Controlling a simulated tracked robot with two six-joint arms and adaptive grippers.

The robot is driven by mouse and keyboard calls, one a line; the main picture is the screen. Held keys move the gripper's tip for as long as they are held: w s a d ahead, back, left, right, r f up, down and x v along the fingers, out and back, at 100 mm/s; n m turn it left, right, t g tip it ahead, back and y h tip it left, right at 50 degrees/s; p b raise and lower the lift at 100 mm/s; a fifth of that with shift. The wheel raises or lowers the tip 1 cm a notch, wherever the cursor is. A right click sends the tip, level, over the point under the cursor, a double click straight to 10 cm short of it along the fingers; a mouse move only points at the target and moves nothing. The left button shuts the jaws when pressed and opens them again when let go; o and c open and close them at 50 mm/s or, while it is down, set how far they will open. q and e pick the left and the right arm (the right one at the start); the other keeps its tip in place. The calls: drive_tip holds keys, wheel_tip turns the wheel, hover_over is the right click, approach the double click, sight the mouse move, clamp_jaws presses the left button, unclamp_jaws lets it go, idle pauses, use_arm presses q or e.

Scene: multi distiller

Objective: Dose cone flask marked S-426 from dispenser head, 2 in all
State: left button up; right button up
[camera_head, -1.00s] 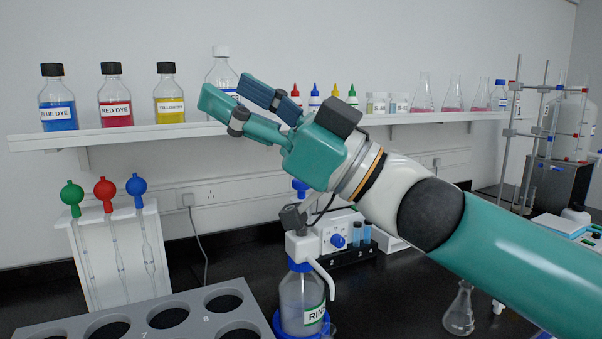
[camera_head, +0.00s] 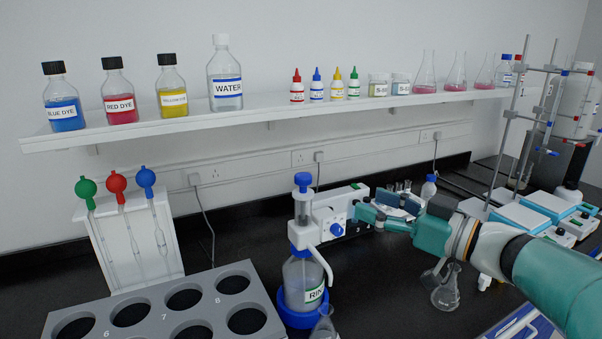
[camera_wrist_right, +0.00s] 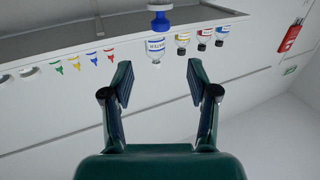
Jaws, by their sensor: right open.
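The dispenser bottle (camera_head: 301,278), its label starting "RIN", stands in a blue base with a white dispenser head (camera_head: 306,232), a blue-topped plunger (camera_head: 303,182) and a downward spout. A cone flask (camera_head: 324,327) is beside the bottle near the spout, cut by the bottom edge. Another clear cone flask (camera_head: 446,291) stands under my right arm. No S-426 marking is readable on either. My right gripper (camera_head: 370,204) is open and empty, right of the dispenser head. In the right wrist view its fingers (camera_wrist_right: 159,85) are apart, with a blue knob (camera_wrist_right: 158,18) beyond them. My left gripper is out of view.
A grey rack (camera_head: 170,318) with round holes is front left; a pipette stand (camera_head: 130,245) is behind it. The wall shelf (camera_head: 240,116) holds dye bottles, a water bottle, dropper bottles and pink-filled flasks. Hotplates (camera_head: 550,205) and clamp stands are at right.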

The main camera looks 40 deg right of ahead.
sight(310, 180)
drive_tip(key=w, duration=0.5)
drive_tip(key=w+a+p, duration=0.1)
drive_tip(key=w, duration=0.5)
drive_tip(key=w+p, duration=0.1)
drive_tip(key=w, duration=0.4)
drive_tip(key=shift+w+a, duration=0.25)
drive_tip(key=shift+w, duration=0.05)
clamp_jaws()
